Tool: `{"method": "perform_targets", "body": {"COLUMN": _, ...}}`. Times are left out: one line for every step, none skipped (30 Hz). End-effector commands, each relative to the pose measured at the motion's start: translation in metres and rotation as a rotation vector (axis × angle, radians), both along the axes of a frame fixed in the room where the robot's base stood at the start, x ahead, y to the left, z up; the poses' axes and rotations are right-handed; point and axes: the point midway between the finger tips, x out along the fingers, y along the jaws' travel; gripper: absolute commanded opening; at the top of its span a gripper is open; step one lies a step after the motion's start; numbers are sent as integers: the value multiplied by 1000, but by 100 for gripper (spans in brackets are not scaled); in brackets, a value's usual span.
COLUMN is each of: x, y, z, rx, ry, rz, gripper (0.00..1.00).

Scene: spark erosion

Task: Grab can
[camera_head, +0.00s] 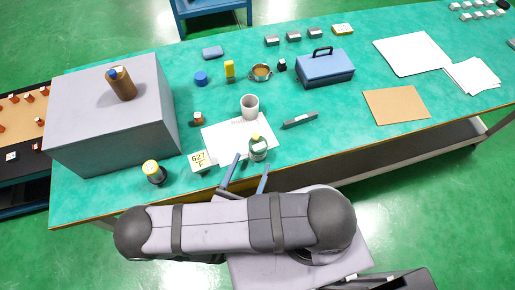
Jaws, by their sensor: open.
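My gripper (247,174) is at the table's front edge, with its two blue fingers apart and nothing seen between them. A small green and white can-like container (258,149) stands upright just beyond the fingers, nearer the right one. I cannot tell if a finger touches it. A dark can-like container with a yellow top (154,173) stands near the front edge, well left of my gripper. A brown cylinder with a blue part on top (121,84) stands slightly tilted on the grey block. Which of these is the can is not clear.
A white mug (250,107) and white sheet (222,140) lie beyond the gripper. A sign marked 627 (200,160) is close on the left, a dark grey bar (300,120) on the right. The large grey block (90,130) fills the left end; a blue toolbox (325,70) stands farther back.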

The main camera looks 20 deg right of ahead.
Motion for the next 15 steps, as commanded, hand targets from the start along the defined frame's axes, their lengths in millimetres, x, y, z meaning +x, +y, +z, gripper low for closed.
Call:
{"method": "perform_targets", "body": {"x": 1, "y": -1, "z": 0, "rx": 0, "ry": 0, "rz": -2, "gripper": 67}}
{"method": "perform_targets", "body": {"x": 2, "y": -2, "z": 0, "rx": -1, "ry": 1, "rz": -3, "gripper": 67}}
{"method": "perform_targets", "body": {"x": 4, "y": -4, "z": 1, "rx": -1, "ry": 1, "rz": -4, "gripper": 67}}
{"method": "perform_targets", "body": {"x": 5, "y": -5, "z": 1, "rx": -1, "ry": 1, "rz": -5, "gripper": 67}}
{"method": "perform_targets", "body": {"x": 7, "y": -6, "z": 1, "rx": -2, "ry": 1, "rz": -6, "gripper": 67}}
{"method": "perform_targets", "body": {"x": 9, "y": -8, "z": 1, "rx": -1, "ry": 1, "rz": -6, "gripper": 67}}
{"method": "perform_targets", "body": {"x": 11, "y": -9, "z": 0, "rx": -2, "ry": 2, "rz": -7, "gripper": 67}}
{"method": "perform_targets", "body": {"x": 13, "y": -11, "z": 0, "rx": -1, "ry": 1, "rz": -7, "gripper": 67}}
{"method": "perform_targets", "body": {"x": 14, "y": -12, "z": 0, "rx": -1, "ry": 2, "rz": -7, "gripper": 67}}
{"method": "perform_targets", "body": {"x": 16, "y": -13, "z": 0, "rx": 0, "ry": 3, "rz": -6, "gripper": 67}}
{"method": "perform_targets", "body": {"x": 16, "y": -13, "z": 0, "rx": 1, "ry": 2, "rz": -5, "gripper": 67}}
{"method": "perform_targets", "body": {"x": 17, "y": -13, "z": 0, "rx": 1, "ry": 2, "rz": -5, "gripper": 67}}
{"method": "perform_targets", "body": {"x": 17, "y": -13, "z": 0, "rx": 0, "ry": 2, "rz": -4, "gripper": 67}}
{"method": "perform_targets", "body": {"x": 17, "y": -13, "z": 0, "rx": 0, "ry": 2, "rz": -4, "gripper": 67}}
{"method": "perform_targets", "body": {"x": 17, "y": -13, "z": 0, "rx": 0, "ry": 2, "rz": -4, "gripper": 67}}
